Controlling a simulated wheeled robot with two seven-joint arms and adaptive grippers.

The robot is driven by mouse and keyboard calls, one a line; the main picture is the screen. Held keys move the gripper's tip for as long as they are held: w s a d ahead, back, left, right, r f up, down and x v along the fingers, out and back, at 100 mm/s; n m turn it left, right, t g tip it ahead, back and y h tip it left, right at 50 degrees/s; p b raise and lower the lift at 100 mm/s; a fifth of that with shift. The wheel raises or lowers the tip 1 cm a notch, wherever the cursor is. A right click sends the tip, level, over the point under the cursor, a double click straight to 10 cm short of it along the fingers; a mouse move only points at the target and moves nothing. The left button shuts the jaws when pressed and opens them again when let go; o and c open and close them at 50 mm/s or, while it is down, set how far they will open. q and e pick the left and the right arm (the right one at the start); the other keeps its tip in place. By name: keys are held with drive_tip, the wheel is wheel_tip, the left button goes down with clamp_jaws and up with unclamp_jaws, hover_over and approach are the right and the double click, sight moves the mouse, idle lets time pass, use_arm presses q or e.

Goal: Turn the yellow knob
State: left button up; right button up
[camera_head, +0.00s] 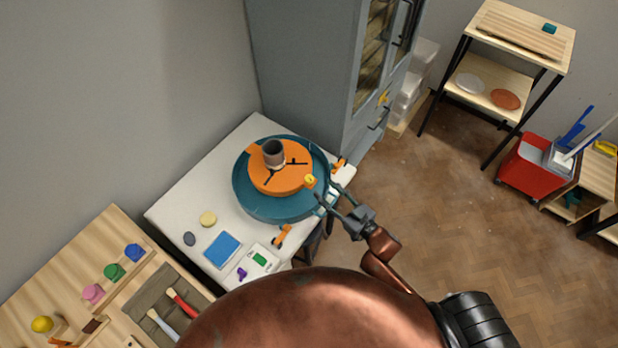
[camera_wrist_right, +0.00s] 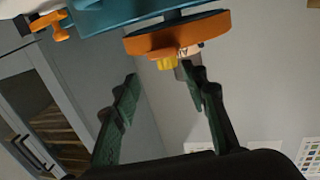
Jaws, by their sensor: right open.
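The yellow knob (camera_head: 310,180) sits on the rim of an orange disc (camera_head: 266,181), which lies on a round teal base (camera_head: 247,203) on the white table. In the right wrist view the knob (camera_wrist_right: 167,63) juts from the orange disc (camera_wrist_right: 185,32). My right gripper (camera_head: 328,197) is open at the right side of the teal base, beside the knob. In the right wrist view its fingers (camera_wrist_right: 160,76) are spread, with the knob just beyond the tips and nearer the right-hand finger. I see no contact. My left gripper is not in view.
A dark-topped cup (camera_head: 273,153) stands on the disc. Orange clamps (camera_head: 281,236) sit at the table edge. The white table (camera_head: 180,207) also holds a blue pad (camera_head: 222,249). A grey cabinet (camera_head: 308,70) rises close behind.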

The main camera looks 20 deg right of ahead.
sight(312, 181)
drive_tip(key=shift+y, duration=0.3)
drive_tip(key=x, duration=0.8)
drive_tip(key=shift+s+a+r, duration=0.2)
drive_tip(key=shift+a+r, duration=0.15)
drive_tip(key=shift+a, duration=0.05)
drive_tip(key=shift+c, duration=0.7)
clamp_jaws()
